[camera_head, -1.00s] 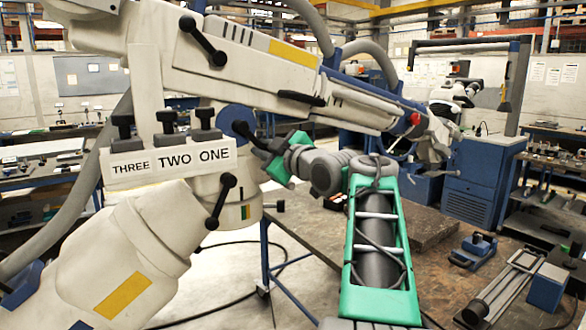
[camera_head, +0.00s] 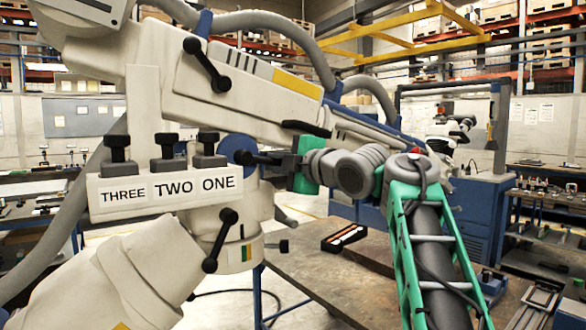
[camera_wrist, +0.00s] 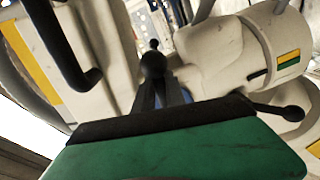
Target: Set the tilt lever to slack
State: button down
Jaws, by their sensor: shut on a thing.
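The cream microscope arm (camera_head: 262,75) carries a blue disc (camera_head: 238,146) at its joint, with a black lever (camera_head: 245,157) on it. The lever points right, nearly level. My gripper (camera_head: 280,160), with green parts, is shut on the lever's outer end, which the fingers hide. In the wrist view the lever's round black end (camera_wrist: 153,66) shows just beyond my dark fingers (camera_wrist: 160,97). I see no label saying which lever is the tilt lever, nor a slack mark.
Similar black levers sit on the upper arm (camera_head: 206,64) and the lower neck (camera_head: 220,240). Black knobs stand over the THREE TWO ONE plate (camera_head: 165,192). A workbench (camera_head: 355,275) with a small black tray (camera_head: 344,238) lies below.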

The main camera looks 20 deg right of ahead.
jog(key=shift+r, duration=0.1)
dwell(0.3)
jog(key=c, duration=1.4)
grip_release()
jog(key=b+v, duration=0.1)
jog(key=v, duration=0.7)
